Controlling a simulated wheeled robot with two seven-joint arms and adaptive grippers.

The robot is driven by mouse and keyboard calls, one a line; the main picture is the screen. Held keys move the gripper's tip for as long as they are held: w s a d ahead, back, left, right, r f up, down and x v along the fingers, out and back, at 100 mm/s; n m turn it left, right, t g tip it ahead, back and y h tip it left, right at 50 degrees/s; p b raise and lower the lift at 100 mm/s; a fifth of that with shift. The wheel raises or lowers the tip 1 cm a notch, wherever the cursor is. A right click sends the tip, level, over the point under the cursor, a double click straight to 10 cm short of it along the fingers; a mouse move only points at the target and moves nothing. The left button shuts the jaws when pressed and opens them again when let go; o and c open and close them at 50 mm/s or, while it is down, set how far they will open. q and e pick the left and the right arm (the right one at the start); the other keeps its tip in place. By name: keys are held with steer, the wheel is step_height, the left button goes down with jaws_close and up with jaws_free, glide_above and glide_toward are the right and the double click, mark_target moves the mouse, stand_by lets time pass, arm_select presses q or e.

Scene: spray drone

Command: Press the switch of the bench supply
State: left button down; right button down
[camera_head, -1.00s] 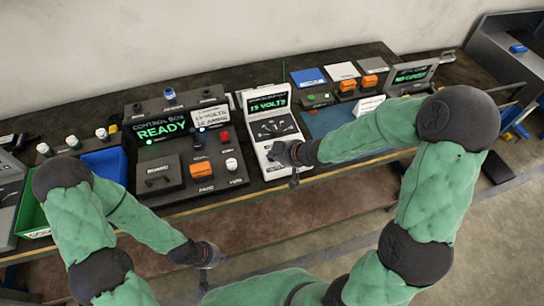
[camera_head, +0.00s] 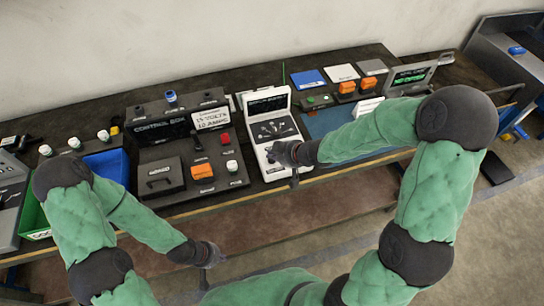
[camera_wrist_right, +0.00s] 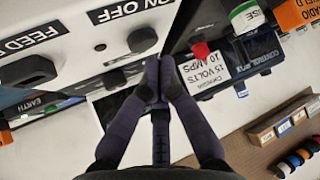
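The bench supply (camera_head: 268,122) is a white upright unit at the middle of the bench, and its screen (camera_head: 268,102) is dark. My right gripper (camera_head: 278,152) is at the unit's lower front in the head view. In the right wrist view, the white panel carries an "ON OFF" label (camera_wrist_right: 128,11) beside a round black switch (camera_wrist_right: 142,40). The fingertips of my right gripper (camera_wrist_right: 158,66) are together and empty, right by this switch; I cannot tell if they touch it. My left gripper (camera_head: 212,256) hangs in front of the bench, away from the supply, its fingers too small to read.
The control box (camera_head: 160,133), with a dark display, stands left of the supply. A note (camera_head: 211,117) reading 15 volts 10 amps sits on it. A blue mat (camera_head: 322,122) lies to the right. A blue bin (camera_head: 107,165) and green bin (camera_head: 33,220) are at the left.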

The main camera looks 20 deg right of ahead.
mark_target(273, 161)
step_height(273, 161, up, 6)
steer(key=p, duration=0.6)
stand_by(0.4)
steer(key=shift+f, duration=0.1)
